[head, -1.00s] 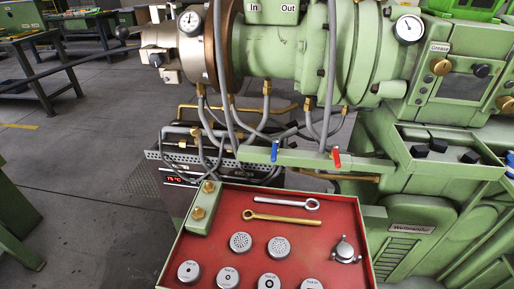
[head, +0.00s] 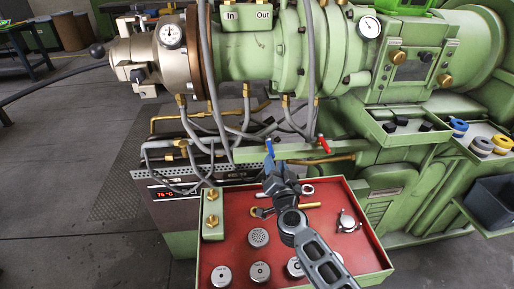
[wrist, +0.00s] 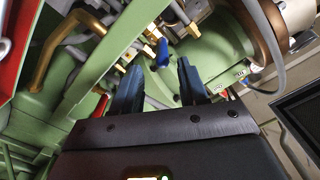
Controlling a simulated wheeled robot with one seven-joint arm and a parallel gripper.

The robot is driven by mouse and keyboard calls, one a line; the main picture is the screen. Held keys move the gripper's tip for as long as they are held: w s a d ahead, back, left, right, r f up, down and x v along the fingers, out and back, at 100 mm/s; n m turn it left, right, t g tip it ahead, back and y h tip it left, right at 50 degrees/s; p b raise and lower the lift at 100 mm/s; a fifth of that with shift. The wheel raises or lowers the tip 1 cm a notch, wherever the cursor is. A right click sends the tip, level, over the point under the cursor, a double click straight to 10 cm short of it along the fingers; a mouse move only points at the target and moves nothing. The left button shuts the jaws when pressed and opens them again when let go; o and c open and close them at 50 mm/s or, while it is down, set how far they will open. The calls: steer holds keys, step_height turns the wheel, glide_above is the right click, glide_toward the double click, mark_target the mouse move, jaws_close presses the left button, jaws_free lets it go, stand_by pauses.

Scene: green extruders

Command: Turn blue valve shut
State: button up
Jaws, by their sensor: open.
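The blue valve (head: 269,147) is a small blue handle standing up from the green bar (head: 295,151) under the extruder. It also shows in the wrist view (wrist: 162,52), between and beyond my fingertips. A red valve handle (head: 324,144) sits to its right on the same bar and shows partly behind a finger in the wrist view (wrist: 101,105). My gripper (head: 272,168) is just below and in front of the blue valve in the head view. Its jaws are open and empty in the wrist view (wrist: 157,75). Whether a finger touches the handle I cannot tell.
A red tray (head: 330,230) with a green rim lies under my arm, holding round dies, a wrench and a brass tool. Grey hoses (head: 235,130) and brass pipes hang left of the valves. The green extruder barrel (head: 260,55) is above. Open floor lies left.

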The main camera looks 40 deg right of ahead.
mark_target(268, 140)
steer(key=b+x, duration=0.1)
steer(key=x, duration=0.7)
steer(key=shift+w+r+b, duration=0.1)
steer(key=shift+w+b, duration=0.15)
steer(key=shift+b, duration=0.15)
jaws_close()
stand_by(0.3)
